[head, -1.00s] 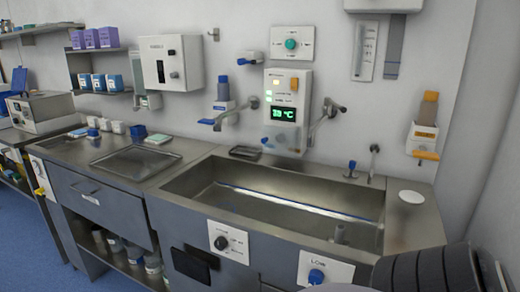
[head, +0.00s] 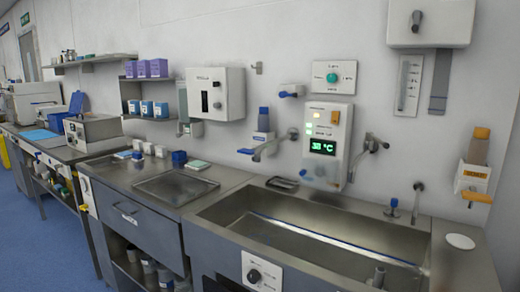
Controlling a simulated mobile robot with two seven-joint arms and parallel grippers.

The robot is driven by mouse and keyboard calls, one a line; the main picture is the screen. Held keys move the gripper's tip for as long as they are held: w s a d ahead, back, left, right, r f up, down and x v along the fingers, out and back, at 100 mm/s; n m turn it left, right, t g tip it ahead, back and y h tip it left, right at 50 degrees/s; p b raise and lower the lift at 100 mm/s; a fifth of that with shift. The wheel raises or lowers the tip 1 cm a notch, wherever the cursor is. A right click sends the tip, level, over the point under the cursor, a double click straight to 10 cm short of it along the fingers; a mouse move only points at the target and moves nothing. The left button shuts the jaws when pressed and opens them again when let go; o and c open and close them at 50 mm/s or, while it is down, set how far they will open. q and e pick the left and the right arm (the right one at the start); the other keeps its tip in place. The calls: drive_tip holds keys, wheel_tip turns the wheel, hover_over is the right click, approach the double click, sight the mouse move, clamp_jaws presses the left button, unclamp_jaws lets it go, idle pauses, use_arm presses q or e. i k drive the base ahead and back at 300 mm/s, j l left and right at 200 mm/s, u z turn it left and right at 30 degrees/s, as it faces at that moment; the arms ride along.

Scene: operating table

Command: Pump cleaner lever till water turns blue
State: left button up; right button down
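A steel sink basin (head: 330,236) fills the lower right. A thin blue-white line runs along its inner back wall; I cannot tell how much water it holds, and no plainly blue water shows. Two wall dispensers have levers. One has a blue bottle (head: 263,119) and a blue lever (head: 246,151), left of the control panel. The other has an orange-brown bottle (head: 479,146) and an orange lever (head: 477,197), at the far right above the sink's end. I cannot tell which holds the cleaner. Neither of my grippers is in view.
A control panel (head: 327,143) reads 38 °C between two wall taps. A small blue-handled valve (head: 393,207) and a thin spout (head: 418,200) stand behind the sink. A white disc (head: 460,241) lies on the right counter. A steel tray (head: 176,186) lies left of the sink.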

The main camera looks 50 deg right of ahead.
sight(249, 152)
drive_tip(key=i+z, duration=0.1)
drive_tip(key=z, duration=0.9)
drive_tip(key=i+j+z, duration=0.15)
drive_tip(key=j+z, duration=0.2)
drive_tip(key=i+j+z, duration=0.15)
drive_tip(key=z, duration=0.2)
drive_tip(key=i+j+z, duration=0.2)
drive_tip(key=j, duration=0.3)
drive_tip(key=j+z, duration=0.15)
drive_tip(key=j, duration=0.35)
drive_tip(key=i+j+z, duration=0.2)
drive_tip(key=j, duration=1.65)
drive_tip(key=i, duration=0.05)
